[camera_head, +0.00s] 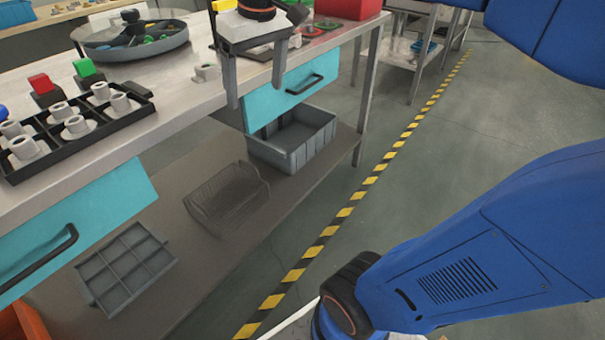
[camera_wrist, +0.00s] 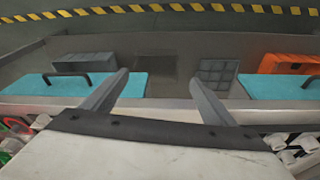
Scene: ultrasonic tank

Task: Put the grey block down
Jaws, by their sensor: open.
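My gripper (camera_head: 255,97) hangs at the front edge of the workbench, above the teal drawer side. Its two grey fingers are wide apart. In the wrist view my gripper (camera_wrist: 158,76) also shows open, with nothing between the fingers. I cannot make out a grey block for certain. A small light grey piece (camera_head: 207,72) stands on the bench top just left of my gripper, apart from the fingers.
A black tray (camera_head: 141,108) with several grey flanged parts lies on the bench (camera_head: 190,95). Red (camera_head: 41,84) and green (camera_head: 84,67) pieces stand behind it. A round tray (camera_head: 170,44) is farther back. A grey bin (camera_head: 290,150) sits on the lower shelf.

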